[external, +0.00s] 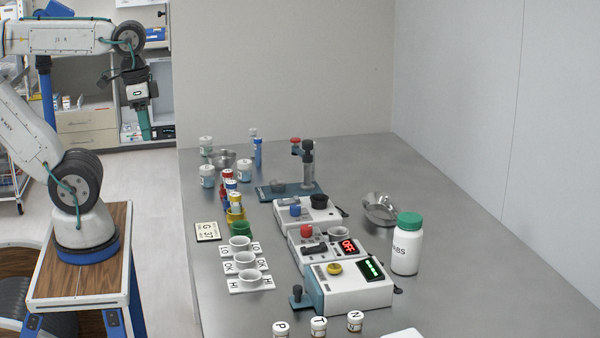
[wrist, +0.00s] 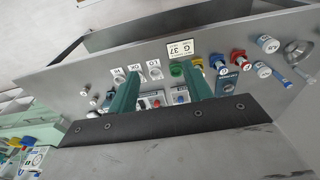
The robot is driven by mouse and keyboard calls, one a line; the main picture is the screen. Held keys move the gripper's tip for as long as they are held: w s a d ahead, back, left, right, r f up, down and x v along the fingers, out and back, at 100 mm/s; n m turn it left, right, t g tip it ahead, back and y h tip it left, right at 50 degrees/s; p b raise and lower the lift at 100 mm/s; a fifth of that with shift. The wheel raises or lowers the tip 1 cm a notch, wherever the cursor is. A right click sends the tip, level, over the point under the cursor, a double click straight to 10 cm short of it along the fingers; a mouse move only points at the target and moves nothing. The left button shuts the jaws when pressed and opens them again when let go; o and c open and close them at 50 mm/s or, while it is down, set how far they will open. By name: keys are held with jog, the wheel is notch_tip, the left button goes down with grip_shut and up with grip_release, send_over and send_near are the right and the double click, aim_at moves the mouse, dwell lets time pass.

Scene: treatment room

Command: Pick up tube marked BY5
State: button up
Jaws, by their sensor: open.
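Several capped tubes stand in a row at the left side of the counter: a yellow one (external: 235,207), a red one (external: 228,176) and a blue one (external: 231,186). The marking BY5 is too small to read on any of them. In the wrist view the yellow-capped (wrist: 197,62), blue-capped (wrist: 217,61) and red-capped (wrist: 238,58) tubes lie beyond the right finger. My gripper (external: 145,130) hangs at the upper left over the floor, away from the counter. Its teal fingers are apart and nothing is between them in the wrist view (wrist: 160,82).
A green cup (external: 241,230), white cups (external: 247,261) on LO, OK and HI plates, and a G 37 card (external: 207,231) stand nearby. White devices (external: 345,285) and a green-lidded bottle (external: 406,245) stand to the right. The counter's far right is clear.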

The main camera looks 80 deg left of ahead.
jog(key=w+a+r+n+h, duration=0.2)
jog(key=w+r+n, duration=0.3)
jog(key=w, duration=0.6)
jog(key=w+a+r+n+h, duration=0.3)
jog(key=w+r+n, duration=0.15)
jog(key=w, duration=0.75)
jog(key=w+a+n+t+h, duration=0.2)
jog(key=w+a+n, duration=0.4)
jog(key=w+a, duration=0.4)
jog(key=w+a+f+n+t+h, duration=0.1)
jog(key=w+a+f+n+t, duration=0.2)
jog(key=a, duration=0.7)
jog(key=w+a+f+n+t+h, duration=0.1)
jog(key=w+a+f+n, duration=0.3)
jog(key=a, duration=0.6)
jog(key=w+a+f+n+t, duration=0.2)
jog(key=w+a+n, duration=0.3)
jog(key=a, duration=0.5)
jog(key=f, duration=0.7)
jog(key=w+d+f, duration=0.1)
jog(key=f, duration=1.5)
jog(key=shift+w+d, duration=0.25)
jog(key=shift+d, duration=0.1)
jog(key=shift+x, duration=2.75)
jog(key=shift+w+a, duration=0.1)
jog(key=c, duration=1.1)
